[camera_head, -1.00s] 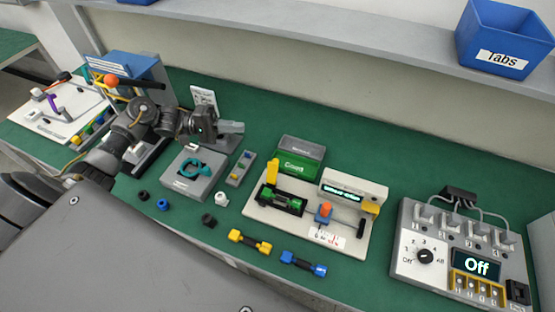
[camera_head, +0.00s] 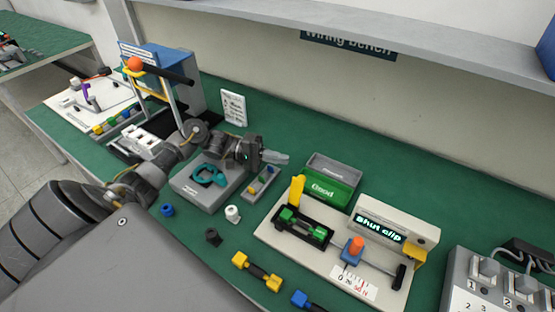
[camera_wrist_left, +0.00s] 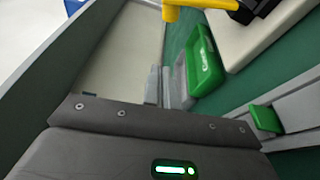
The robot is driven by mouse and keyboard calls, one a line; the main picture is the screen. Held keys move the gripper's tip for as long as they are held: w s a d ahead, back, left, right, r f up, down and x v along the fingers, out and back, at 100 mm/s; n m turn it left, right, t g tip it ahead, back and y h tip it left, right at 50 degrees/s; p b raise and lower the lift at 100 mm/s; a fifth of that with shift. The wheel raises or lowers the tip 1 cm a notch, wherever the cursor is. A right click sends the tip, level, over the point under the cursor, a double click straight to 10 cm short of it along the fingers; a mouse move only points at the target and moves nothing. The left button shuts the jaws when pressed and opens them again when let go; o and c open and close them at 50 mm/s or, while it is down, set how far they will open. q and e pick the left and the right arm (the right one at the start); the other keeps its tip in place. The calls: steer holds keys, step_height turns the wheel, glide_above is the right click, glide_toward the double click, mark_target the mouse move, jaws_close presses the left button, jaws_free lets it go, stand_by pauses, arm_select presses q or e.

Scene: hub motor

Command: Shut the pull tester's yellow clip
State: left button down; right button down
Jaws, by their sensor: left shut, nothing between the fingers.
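The pull tester (camera_head: 265,228) is a pale board. Its yellow clip (camera_head: 297,190) stands upright at the board's back left, beside a green part (camera_head: 300,222) in a black cradle. The tester's screen (camera_head: 381,229) reads "Shut clip". My left gripper (camera_head: 284,158) is shut and empty. It is above the bench, left of and behind the clip, apart from it. In the left wrist view, the yellow clip (camera_wrist_left: 171,13) shows at the top edge, beyond the grey fingertips (camera_wrist_left: 157,86). My right gripper is not in view.
A green-fronted bin marked "Good" (camera_head: 328,190) stands just behind the clip. A grey fixture with a teal ring (camera_head: 209,174) and a small tray of coloured pieces (camera_head: 262,183) lie below my left arm. A yellow-ended part (camera_head: 257,272) lies in front. A shelf (camera_head: 400,40) runs above.

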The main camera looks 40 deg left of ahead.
mark_target(298, 190)
arm_select(q)
steer(key=d+p, duration=0.1)
steer(key=d, duration=0.1)
steer(key=d+p, duration=0.1)
steer(key=d, duration=0.1)
steer(key=d+p, duration=0.1)
steer(key=d, duration=0.2)
steer(key=shift+s+r, duration=0.1)
steer(key=shift+s, duration=0.7)
steer(key=shift+w, duration=0.1)
